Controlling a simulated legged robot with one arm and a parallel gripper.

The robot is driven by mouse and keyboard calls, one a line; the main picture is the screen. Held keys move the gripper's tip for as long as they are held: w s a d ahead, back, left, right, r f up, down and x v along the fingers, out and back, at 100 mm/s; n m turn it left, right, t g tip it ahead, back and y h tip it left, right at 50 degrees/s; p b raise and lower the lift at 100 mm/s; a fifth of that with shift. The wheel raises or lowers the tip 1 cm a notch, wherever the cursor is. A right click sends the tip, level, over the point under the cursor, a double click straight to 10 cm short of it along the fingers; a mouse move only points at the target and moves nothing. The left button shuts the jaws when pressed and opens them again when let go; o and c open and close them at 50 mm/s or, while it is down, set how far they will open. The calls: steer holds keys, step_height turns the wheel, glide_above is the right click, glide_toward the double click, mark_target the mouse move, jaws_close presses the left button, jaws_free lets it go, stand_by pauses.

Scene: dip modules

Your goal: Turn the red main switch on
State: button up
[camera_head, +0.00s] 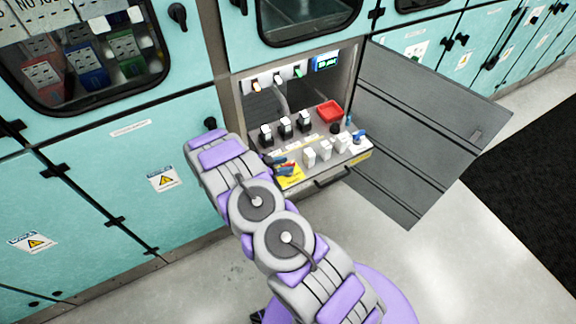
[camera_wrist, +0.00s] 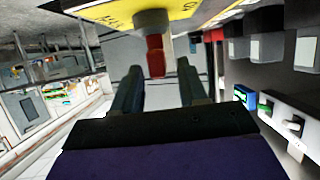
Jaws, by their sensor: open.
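The red main switch (camera_wrist: 155,56) shows in the wrist view as a small red handle on a grey-brown base, beside a yellow label (camera_wrist: 110,12). My gripper (camera_wrist: 160,88) is open, with one dark finger on each side of the red handle and visible gaps between. I cannot tell how deep the handle sits between the fingertips. In the head view my gripper (camera_head: 284,166) is at the left front of the switch panel (camera_head: 318,150), over the yellow label (camera_head: 291,178). The red handle is mostly hidden there.
Black switches (camera_head: 285,126) and white blocks (camera_head: 325,150) stand on the panel beside my gripper. A red square part (camera_head: 330,111) sits farther back. A grey cabinet door (camera_head: 420,120) hangs open on the right. Teal cabinets (camera_head: 110,180) line the left; the floor in front is clear.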

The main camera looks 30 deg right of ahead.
steer(key=shift+x, duration=1.15)
steer(key=shift+c, duration=0.3)
jaws_close()
